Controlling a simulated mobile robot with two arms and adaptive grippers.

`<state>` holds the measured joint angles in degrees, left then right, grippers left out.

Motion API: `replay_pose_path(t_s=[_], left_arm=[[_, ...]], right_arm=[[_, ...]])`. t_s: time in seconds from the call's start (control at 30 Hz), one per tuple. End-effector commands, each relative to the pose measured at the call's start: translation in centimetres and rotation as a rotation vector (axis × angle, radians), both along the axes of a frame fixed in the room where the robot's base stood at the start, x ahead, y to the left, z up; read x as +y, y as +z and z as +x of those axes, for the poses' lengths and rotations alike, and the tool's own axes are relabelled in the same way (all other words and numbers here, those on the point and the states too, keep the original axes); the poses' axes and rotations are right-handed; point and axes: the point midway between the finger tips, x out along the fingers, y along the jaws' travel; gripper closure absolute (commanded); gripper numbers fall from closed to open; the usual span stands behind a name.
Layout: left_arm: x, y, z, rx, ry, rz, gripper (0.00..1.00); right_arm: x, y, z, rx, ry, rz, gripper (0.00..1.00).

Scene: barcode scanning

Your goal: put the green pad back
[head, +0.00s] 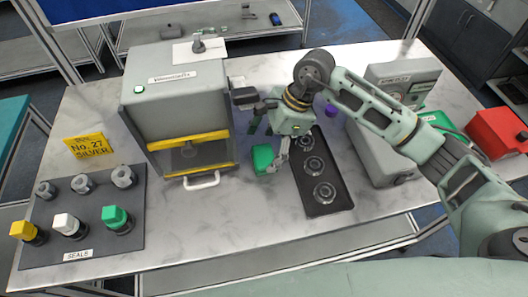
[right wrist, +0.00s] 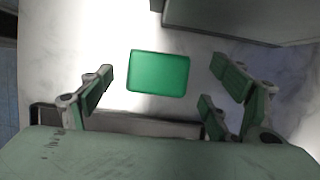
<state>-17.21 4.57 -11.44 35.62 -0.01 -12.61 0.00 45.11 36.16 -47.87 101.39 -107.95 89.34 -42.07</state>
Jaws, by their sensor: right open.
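The green pad (head: 263,158) is a small green block with rounded corners on the marble table, just left of the black tray. It also shows in the right wrist view (right wrist: 158,72), lying between my open fingers and apart from them in the picture. My right gripper (head: 269,146) is open and empty, pointing down close to the pad. It also shows in the right wrist view (right wrist: 165,80). How high the fingertips are above the table is hard to tell. My left gripper is not in view.
The black tray (head: 335,200) with round metal parts is right of the pad. A grey press machine (head: 172,98) with yellow bars stands to the left. A seals board (head: 85,245) is front left. A green case (head: 440,122) and a red case (head: 497,132) are at right.

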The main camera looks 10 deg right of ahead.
Motion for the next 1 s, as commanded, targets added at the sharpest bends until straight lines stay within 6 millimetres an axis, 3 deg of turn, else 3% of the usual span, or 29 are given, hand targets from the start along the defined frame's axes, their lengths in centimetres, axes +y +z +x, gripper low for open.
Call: replay_pose_path(t_s=[0.1,0.43,0.63,1.0], left_arm=[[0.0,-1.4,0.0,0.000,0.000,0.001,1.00],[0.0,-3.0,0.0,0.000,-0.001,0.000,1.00],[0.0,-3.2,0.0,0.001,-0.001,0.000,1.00],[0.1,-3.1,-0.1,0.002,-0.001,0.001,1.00]], right_arm=[[-1.2,2.2,0.2,-0.008,-0.002,-0.001,0.18],[-3.3,7.8,0.1,-0.003,-0.001,0.000,0.18],[-3.8,8.9,0.0,0.000,-0.001,0.000,0.18],[-3.7,9.0,0.0,0.001,-0.001,0.000,0.18]])
